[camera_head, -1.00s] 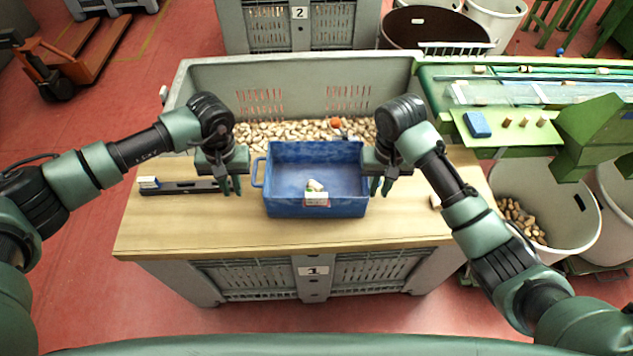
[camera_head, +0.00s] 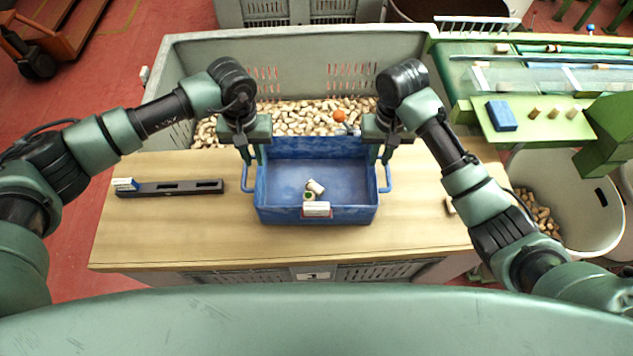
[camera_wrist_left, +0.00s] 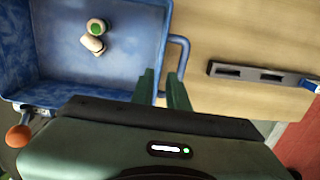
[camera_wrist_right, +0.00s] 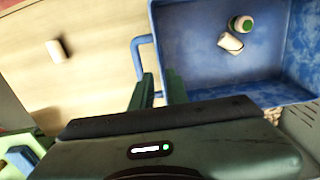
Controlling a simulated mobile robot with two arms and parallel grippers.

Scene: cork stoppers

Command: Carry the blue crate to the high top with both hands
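The blue crate (camera_head: 318,214) stands upright on the wooden worktop (camera_head: 170,225), with a loop handle on each short side. Two corks (camera_head: 314,189), one with a green end, lie inside, and a pale label is on its front. My left gripper (camera_head: 251,153) is at the crate's left handle (camera_head: 246,180); in the left wrist view its fingers (camera_wrist_left: 162,90) stand apart, around or just above the handle. My right gripper (camera_head: 381,154) is at the right handle (camera_head: 387,178); its fingers (camera_wrist_right: 158,90) also stand apart there. I cannot identify the high top.
A dark slotted bar (camera_head: 180,188) lies left on the worktop and a loose cork (camera_wrist_right: 57,50) lies right. A green conveyor (camera_head: 540,75) and white tub (camera_head: 575,190) are at right.

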